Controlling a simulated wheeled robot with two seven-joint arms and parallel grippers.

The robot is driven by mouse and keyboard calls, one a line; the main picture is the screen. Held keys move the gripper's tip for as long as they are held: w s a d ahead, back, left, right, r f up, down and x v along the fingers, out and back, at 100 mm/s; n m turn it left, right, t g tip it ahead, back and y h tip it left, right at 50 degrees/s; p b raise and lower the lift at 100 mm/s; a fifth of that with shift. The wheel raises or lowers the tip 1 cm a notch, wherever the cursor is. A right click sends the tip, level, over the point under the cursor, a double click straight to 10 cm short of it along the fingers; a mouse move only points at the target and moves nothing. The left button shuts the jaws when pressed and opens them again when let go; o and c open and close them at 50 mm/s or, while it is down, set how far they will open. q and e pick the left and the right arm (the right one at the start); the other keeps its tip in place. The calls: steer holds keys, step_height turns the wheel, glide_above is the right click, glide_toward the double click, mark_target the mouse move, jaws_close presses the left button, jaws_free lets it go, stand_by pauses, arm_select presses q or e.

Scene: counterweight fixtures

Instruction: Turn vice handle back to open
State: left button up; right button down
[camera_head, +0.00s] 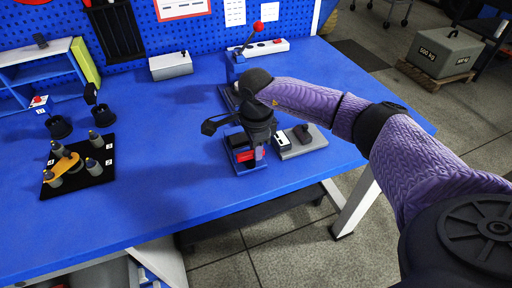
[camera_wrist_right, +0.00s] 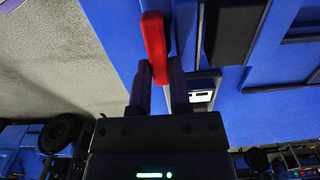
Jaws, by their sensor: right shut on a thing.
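The vice (camera_head: 237,160) is a small blue fixture with a dark top near the table's front edge in the head view. Its red handle (camera_head: 246,155) shows in part under my right gripper (camera_head: 258,152), which comes down over it from above. In the right wrist view the red handle (camera_wrist_right: 153,48) stands out between the two dark fingers of my right gripper (camera_wrist_right: 158,88), which is shut on it. My gripper and wrist hide much of the vice. My left gripper is not in view.
A grey plate with a dark knob (camera_head: 302,134) sits close right of the vice. A red-knobbed lever fixture (camera_head: 236,60) stands behind. A black board with grey pegs and a yellow piece (camera_head: 68,162) lies left. The blue table (camera_head: 160,170) is clear between.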

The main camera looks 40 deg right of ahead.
stand_by(0.3)
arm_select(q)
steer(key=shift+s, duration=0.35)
arm_select(e)
steer(key=c, duration=0.6)
jaws_free()
steer(key=shift+o, duration=0.2)
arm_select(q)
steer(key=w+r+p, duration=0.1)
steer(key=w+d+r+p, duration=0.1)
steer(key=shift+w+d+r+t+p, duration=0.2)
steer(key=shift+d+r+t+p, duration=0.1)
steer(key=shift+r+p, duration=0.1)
arm_select(e)
step_height(320, 180, up, 10)
